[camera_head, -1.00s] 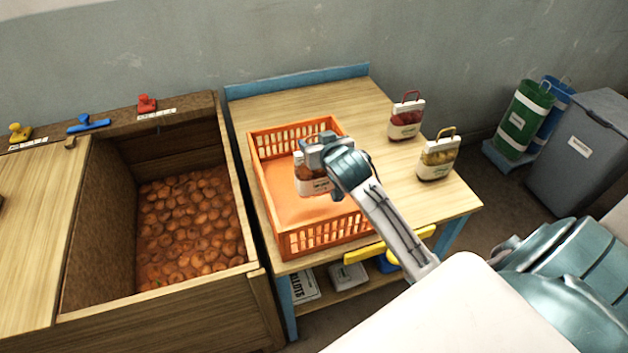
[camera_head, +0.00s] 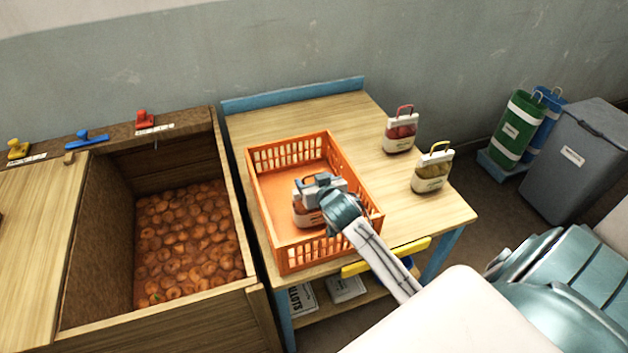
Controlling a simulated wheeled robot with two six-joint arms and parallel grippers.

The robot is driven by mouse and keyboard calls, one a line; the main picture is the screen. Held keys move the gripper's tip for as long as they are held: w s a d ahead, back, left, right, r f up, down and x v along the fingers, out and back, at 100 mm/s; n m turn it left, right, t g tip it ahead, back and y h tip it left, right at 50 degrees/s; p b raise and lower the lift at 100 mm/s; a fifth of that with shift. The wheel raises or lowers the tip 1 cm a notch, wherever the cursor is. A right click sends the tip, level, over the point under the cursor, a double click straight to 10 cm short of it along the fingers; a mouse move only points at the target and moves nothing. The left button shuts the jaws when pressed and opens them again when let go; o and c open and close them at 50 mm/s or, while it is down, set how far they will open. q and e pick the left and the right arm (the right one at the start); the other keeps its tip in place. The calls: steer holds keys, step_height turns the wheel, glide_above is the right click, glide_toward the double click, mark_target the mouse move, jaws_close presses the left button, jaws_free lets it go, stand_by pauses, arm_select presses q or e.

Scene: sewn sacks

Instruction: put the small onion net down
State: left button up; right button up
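The small onion net (camera_head: 306,213), orange-brown with a white label band, is inside the orange crate (camera_head: 262,205), towards its front. My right gripper (camera_head: 318,187) is at the top of the net, with its fingers around the top part. The gripper hides the top of the net, and its grip looks closed there. The net looks upright and low in the crate; whether its base touches the crate floor is hard to tell. My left gripper is not in view.
A wooden bin (camera_head: 255,280) of onions is at the left. Green and blue cylinders (camera_head: 519,128) and a grey bin (camera_head: 572,160) stand at the right.

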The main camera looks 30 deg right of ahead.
steer(key=shift+o, duration=1.3)
steer(key=shift+r, duration=0.1)
steer(key=shift+s, duration=0.1)
steer(key=shift+s+a+r, duration=0.1)
steer(key=shift+s, duration=0.25)
steer(key=b+v, duration=0.2)
steer(key=v, duration=0.9)
steer(key=shift+r+b, duration=0.15)
steer(key=shift+b, duration=0.25)
